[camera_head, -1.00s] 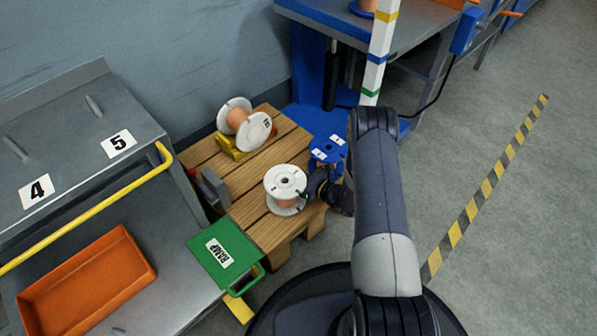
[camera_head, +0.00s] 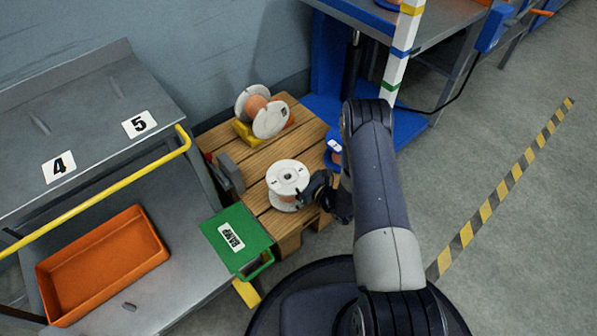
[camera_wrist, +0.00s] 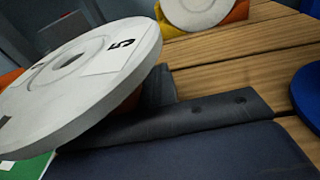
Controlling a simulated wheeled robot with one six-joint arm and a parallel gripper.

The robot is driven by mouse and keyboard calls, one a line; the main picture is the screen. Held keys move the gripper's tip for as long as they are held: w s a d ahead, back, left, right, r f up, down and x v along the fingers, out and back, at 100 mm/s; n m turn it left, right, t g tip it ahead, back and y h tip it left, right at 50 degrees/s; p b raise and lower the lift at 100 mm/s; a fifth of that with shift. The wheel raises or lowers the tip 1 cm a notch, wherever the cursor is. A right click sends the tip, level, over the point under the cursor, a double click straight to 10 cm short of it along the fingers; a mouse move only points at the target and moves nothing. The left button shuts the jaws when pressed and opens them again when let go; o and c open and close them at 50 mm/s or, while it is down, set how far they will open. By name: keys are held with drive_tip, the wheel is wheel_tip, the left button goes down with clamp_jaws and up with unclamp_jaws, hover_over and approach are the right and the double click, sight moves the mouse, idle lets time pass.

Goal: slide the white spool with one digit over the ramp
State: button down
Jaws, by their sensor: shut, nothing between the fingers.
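The white spool with the single digit 5 (camera_head: 288,178) stands upright on the wooden pallet, with copper wire below its top flange. It also shows large in the wrist view (camera_wrist: 100,65), its flange close to my finger. My gripper (camera_head: 306,195) is shut and low at the spool's right side, apparently against it; the exact contact is hidden. A dark finger (camera_wrist: 190,120) fills the lower wrist view. The green ramp (camera_head: 222,229), labelled RAMP, lies at the pallet's front left edge, below and left of the spool.
Another white spool (camera_head: 271,119) lies on its side in a yellow cradle at the back. A blue spool (camera_head: 333,160) is partly hidden behind my arm. A grey block (camera_head: 229,173) stands on the pallet's left. An orange tray (camera_head: 100,262) sits on the grey bench at left.

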sight(277, 197)
drive_tip(key=shift+s+a, duration=0.1)
drive_tip(key=shift+s+a, duration=1.3)
drive_tip(key=shift+a, duration=0.2)
drive_tip(key=shift+s+a, duration=1.25)
drive_tip(key=shift+a, duration=0.2)
drive_tip(key=shift+s+a, duration=0.75)
drive_tip(key=shift+a, duration=0.35)
drive_tip(key=shift+s+a, duration=0.75)
drive_tip(key=shift+a, duration=0.35)
drive_tip(key=shift+s+a, duration=0.75)
drive_tip(key=shift+a, duration=0.35)
